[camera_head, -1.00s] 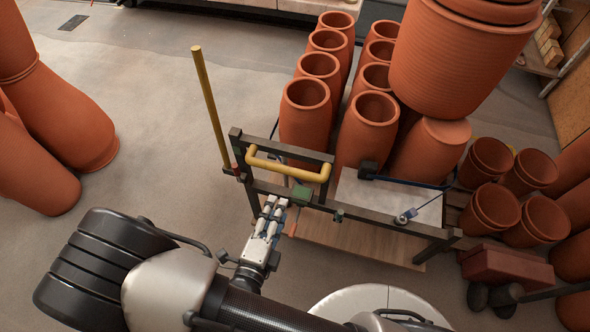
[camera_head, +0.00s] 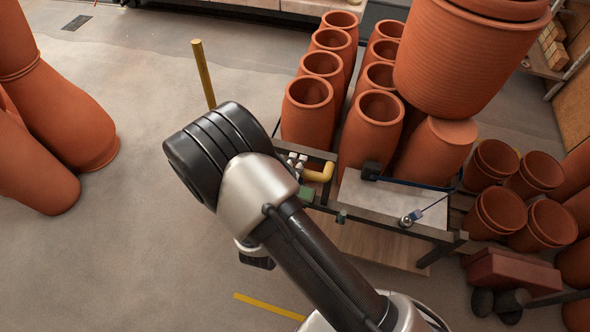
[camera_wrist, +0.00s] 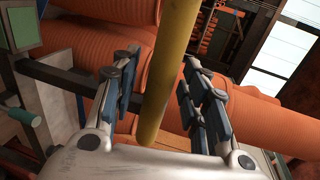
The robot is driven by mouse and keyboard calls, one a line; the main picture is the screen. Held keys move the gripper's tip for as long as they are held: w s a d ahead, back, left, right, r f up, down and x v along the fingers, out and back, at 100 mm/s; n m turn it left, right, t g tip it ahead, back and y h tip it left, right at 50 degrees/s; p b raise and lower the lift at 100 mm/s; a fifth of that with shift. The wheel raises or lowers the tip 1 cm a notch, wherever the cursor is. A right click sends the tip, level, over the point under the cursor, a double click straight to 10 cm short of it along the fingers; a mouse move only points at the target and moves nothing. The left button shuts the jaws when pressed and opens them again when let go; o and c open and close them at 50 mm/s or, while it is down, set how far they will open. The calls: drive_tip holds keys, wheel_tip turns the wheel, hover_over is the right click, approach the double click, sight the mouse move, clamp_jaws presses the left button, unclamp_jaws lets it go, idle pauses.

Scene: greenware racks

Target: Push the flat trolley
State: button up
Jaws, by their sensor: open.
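The flat trolley (camera_head: 372,243) has a dark frame, a wooden deck and a yellow push handle (camera_head: 320,174) at its near end. Tall terracotta pots (camera_head: 308,95) stand in rows over it. My gripper (camera_head: 298,160) is at the handle, mostly hidden behind my arm in the head view. In the wrist view my gripper (camera_wrist: 160,75) is open, and the yellow handle (camera_wrist: 168,60) runs between its two fingers, with gaps visible on both sides. I cannot tell whether it touches the handle.
Large terracotta vessels (camera_head: 62,115) stand on the left. A yellow post (camera_head: 203,75) rises left of the trolley. Smaller pots (camera_head: 497,210) and reddish blocks (camera_head: 505,270) lie on the right. Open floor (camera_head: 130,240) lies to the left, with a yellow stripe (camera_head: 270,306) near me.

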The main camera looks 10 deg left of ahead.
clamp_jaws()
idle(0.5)
